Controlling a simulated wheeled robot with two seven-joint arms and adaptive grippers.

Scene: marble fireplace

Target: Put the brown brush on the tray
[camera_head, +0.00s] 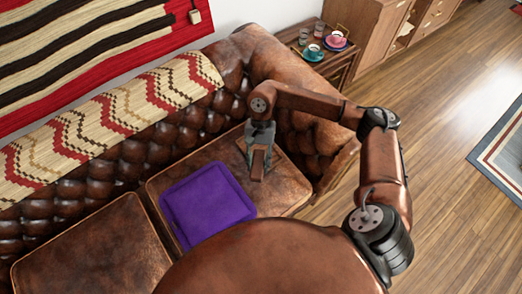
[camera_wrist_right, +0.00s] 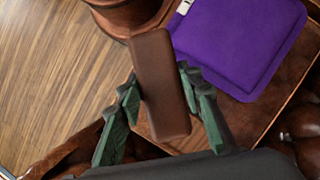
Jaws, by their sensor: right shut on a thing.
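The brown brush (camera_head: 258,163) is a plain brown block in my right gripper (camera_head: 260,172), over the right part of the sofa seat. In the right wrist view the brush (camera_wrist_right: 160,85) lies lengthwise between the two green-padded fingers of the right gripper (camera_wrist_right: 160,95), which is shut on it. The tray also shows at the top right of the wrist view (camera_wrist_right: 240,40). I cannot tell whether the brush touches the cushion. My left gripper is out of view.
The brown leather sofa has a tufted back and a rounded right armrest (camera_head: 307,140) close to my right arm. A woven throw (camera_head: 110,125) covers the backrest. A side table (camera_head: 335,65) with cups and glasses stands beyond the armrest. The left seat cushion (camera_head: 90,255) is clear.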

